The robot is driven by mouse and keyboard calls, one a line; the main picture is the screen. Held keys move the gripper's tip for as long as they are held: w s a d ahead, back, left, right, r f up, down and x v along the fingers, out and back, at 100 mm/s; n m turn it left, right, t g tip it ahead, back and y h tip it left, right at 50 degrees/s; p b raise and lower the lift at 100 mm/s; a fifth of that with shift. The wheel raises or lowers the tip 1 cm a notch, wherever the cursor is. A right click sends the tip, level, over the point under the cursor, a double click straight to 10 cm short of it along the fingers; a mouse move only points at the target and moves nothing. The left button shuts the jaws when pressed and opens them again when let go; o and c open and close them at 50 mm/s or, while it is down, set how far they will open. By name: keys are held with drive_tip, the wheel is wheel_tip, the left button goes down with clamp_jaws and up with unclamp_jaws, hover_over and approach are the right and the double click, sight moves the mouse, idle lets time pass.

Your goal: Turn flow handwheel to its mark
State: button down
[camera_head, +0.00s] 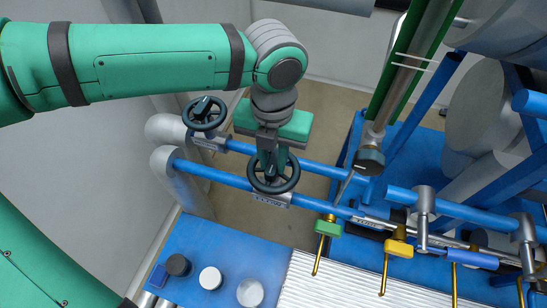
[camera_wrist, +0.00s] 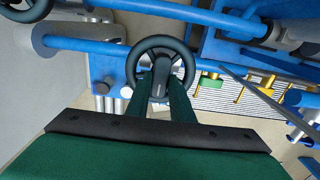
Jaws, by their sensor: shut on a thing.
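The dark handwheel (camera_head: 254,179) sits on the nearer blue pipe, with a label plate (camera_head: 271,200) below it whose text is too small to read surely. My gripper (camera_head: 273,170) comes down onto this wheel from above and is shut on it. In the wrist view the wheel's rim (camera_wrist: 135,64) shows around my gripper's two green fingers (camera_wrist: 161,90), which meet at the wheel's middle. The fingers hide part of the wheel, and I cannot make out a mark. A second dark handwheel (camera_head: 204,113) stands on the farther pipe, apart from my gripper.
Blue pipes (camera_head: 215,174) run left to right under the wheels. Several valves with coloured handles, such as a green one (camera_head: 328,228) and a yellow one (camera_head: 399,248), stand at the right. A blue table (camera_head: 228,250) holds round caps. A green column (camera_head: 398,80) rises right of my gripper.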

sight(273, 164)
drive_tip(key=c, duration=1.6)
unclamp_jaws()
drive_tip(key=shift+o, duration=0.2)
wheel_tip(273, 164, up, 8)
drive_tip(key=shift+f, duration=0.25)
